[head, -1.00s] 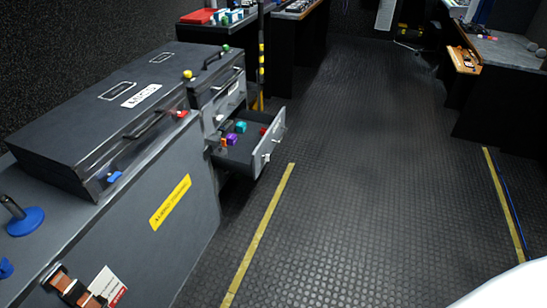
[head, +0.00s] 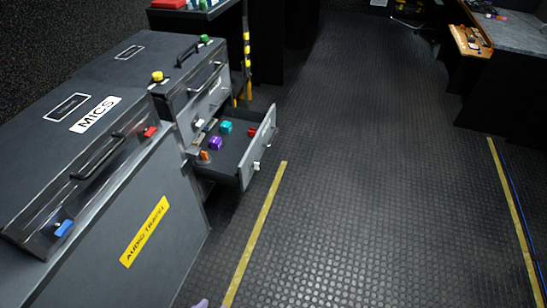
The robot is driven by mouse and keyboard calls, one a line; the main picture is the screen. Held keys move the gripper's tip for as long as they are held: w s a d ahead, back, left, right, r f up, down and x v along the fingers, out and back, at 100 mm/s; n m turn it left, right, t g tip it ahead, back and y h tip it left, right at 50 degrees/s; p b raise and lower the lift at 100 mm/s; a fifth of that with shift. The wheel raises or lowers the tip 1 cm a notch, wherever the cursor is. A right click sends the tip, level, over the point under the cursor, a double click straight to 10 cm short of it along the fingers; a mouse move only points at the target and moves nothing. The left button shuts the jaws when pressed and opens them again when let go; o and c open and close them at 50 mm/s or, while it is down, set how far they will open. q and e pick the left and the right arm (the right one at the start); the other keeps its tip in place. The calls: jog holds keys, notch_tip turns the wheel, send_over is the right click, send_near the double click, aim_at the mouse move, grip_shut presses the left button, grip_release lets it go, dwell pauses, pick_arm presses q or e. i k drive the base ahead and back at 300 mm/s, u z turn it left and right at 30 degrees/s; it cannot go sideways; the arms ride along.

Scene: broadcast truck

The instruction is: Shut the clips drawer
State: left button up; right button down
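An open drawer (head: 259,148) sticks out to the right from the dark cabinet beyond the AUDIO chest in the head view. I cannot read a label on it, so I cannot tell whether it is the clips drawer. Inside lie a purple block (head: 215,143), a teal block (head: 226,127), a small red piece (head: 251,131) and an orange piece (head: 204,155). Its grey front has small pale handle mounts on the outer face.
A case labelled MICS (head: 95,115) sits on the grey chest (head: 110,225) at left. A yellow-and-black post (head: 247,65) stands behind the drawer. The floor (head: 360,170) right of the drawer is clear, with yellow tape lines (head: 256,232). A desk (head: 520,55) stands at the far right.

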aim_at(231, 165)
jog(key=u, duration=0.4)
jog(key=i, duration=0.95)
jog(key=u, duration=0.8)
